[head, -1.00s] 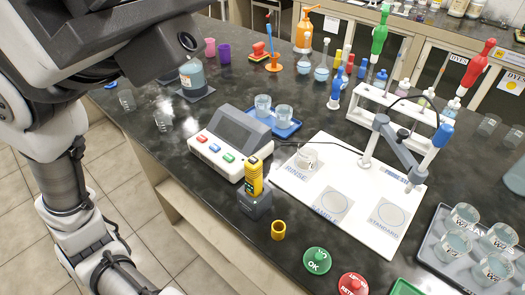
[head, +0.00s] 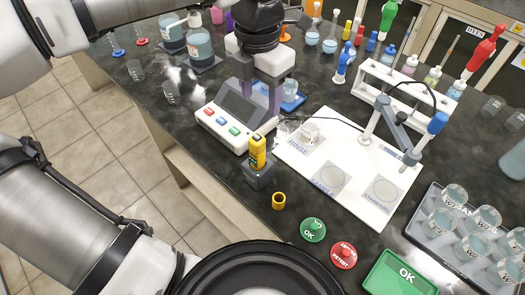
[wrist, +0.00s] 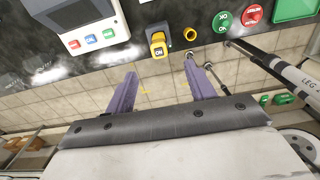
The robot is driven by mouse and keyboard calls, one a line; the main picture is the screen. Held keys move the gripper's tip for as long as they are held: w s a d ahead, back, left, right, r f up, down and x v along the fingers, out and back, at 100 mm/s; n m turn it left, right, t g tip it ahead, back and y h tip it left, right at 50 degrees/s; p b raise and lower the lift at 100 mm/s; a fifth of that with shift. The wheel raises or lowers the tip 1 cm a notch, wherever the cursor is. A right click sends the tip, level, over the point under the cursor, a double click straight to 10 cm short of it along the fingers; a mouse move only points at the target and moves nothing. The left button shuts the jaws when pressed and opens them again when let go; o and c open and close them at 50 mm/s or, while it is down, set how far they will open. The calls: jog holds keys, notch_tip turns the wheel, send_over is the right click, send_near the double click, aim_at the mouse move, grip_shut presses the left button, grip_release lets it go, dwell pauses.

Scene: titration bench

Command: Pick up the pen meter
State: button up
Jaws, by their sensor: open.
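The pen meter (head: 257,152) is yellow with a dark tip. It stands upright in a small grey holder (head: 259,177) on the dark bench, at the front right corner of the console; the holder hides its lower part. In the wrist view the pen meter (wrist: 158,45) is seen from above, beyond the fingertips and roughly between them in the picture. My gripper (head: 262,108) has purple fingers pointing down and shows above the pen meter in the head view. In the wrist view my gripper (wrist: 160,67) is open with nothing between its fingers.
A console (head: 223,125) with coloured buttons stands left of the holder. A yellow ring-shaped cup (head: 279,201) sits in front of it. A white board (head: 345,200) with an electrode stand lies to the right. Green (head: 312,230) and red (head: 343,256) buttons are near the front edge.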

aim_at(257, 137)
jog(key=f+b, duration=0.1)
jog(key=f, duration=0.2)
jog(key=f+b, duration=0.1)
jog(key=f, duration=0.1)
jog(key=f+b, duration=0.1)
jog(key=f, duration=0.2)
jog(key=shift+a+f, duration=0.25)
jog(key=shift+f, duration=0.1)
jog(key=shift+s+a+f+b, duration=0.1)
jog(key=shift+f+b, duration=0.65)
jog(key=shift+f, duration=0.6)
jog(key=shift+a+f+b, duration=0.1)
jog(key=shift+f+b, duration=0.6)
jog(key=shift+f, duration=0.6)
jog(key=shift+r, duration=0.1)
jog(key=shift+c, duration=0.2)
grip_shut()
